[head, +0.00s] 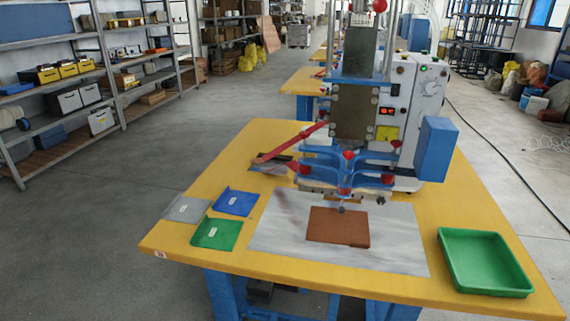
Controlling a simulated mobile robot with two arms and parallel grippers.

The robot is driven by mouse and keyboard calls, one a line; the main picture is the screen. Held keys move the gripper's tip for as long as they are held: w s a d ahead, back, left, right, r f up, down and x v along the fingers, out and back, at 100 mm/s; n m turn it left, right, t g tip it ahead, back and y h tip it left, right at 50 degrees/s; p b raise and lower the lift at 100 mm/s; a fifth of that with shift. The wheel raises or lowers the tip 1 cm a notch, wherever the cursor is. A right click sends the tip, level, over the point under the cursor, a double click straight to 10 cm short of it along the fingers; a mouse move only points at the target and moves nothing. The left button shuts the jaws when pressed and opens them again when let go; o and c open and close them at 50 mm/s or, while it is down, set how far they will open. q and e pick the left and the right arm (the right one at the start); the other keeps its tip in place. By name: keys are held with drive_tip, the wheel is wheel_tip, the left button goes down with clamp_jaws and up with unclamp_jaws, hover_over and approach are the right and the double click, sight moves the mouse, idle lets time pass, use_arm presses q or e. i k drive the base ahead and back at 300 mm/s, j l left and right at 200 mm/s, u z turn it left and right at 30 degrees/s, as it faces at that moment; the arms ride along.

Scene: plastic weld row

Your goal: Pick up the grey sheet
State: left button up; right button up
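The grey sheet (180,214) lies flat at the left end of the yellow table (290,268), near its left edge. It carries a small white label. A blue sheet (236,209) lies to its right and a green sheet (214,242) lies in front and to the right, each with a white label. The sheets lie close together, and nothing covers the grey one. Neither of my grippers shows in the head view.
A welding press (355,110) stands over the table's middle. Below it, a brown plate (338,232) lies on a large grey mat (275,240). A green tray (485,290) is at the right. Shelves (110,85) stand at left, with clear floor between.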

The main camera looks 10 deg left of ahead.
sight(190, 210)
drive_tip(key=u, duration=1.3)
